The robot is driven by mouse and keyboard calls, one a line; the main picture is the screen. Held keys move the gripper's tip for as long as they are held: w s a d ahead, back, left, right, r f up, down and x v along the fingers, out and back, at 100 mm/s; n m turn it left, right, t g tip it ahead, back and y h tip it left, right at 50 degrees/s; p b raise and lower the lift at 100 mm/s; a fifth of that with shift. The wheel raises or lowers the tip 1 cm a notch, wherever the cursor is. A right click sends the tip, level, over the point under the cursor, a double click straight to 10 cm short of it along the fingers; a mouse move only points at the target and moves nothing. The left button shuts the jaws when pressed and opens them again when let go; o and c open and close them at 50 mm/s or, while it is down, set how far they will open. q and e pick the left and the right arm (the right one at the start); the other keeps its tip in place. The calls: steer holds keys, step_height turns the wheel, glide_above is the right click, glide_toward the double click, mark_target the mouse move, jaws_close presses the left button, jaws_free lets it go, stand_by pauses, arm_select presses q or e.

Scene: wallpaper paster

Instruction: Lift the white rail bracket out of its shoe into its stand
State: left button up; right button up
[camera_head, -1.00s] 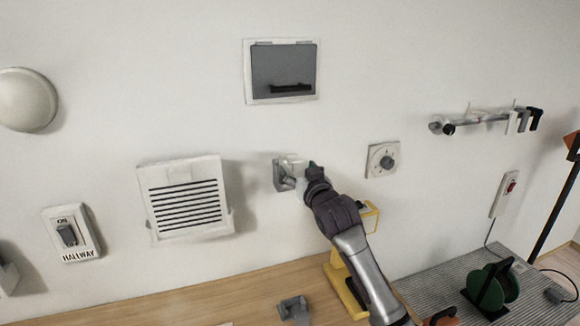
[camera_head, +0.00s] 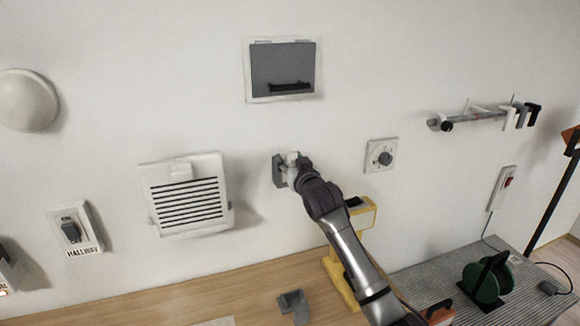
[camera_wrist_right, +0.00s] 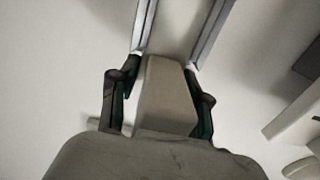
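The white rail bracket (camera_head: 292,158) sits upright in its grey shoe (camera_head: 279,172) on the wall. My right gripper (camera_head: 297,170) is right at the bracket and partly covers it in the head view. In the right wrist view, the bracket (camera_wrist_right: 167,95) stands between the two fingers of the gripper (camera_wrist_right: 162,72). The fingers are apart, with a small gap at the left finger; the right finger is close to or touching the bracket. A grey stand (camera_head: 294,303) is on the wooden worktop below. My left gripper is out of view.
A white louvred vent (camera_head: 187,195) is left of the shoe and a dial plate (camera_head: 381,156) is to the right. A yellow device (camera_head: 345,270) stands behind my right forearm. The wooden worktop (camera_head: 200,300) is mostly clear left of the stand.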

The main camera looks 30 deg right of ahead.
steer(key=c, duration=0.5)
steer(key=shift+r, duration=0.1)
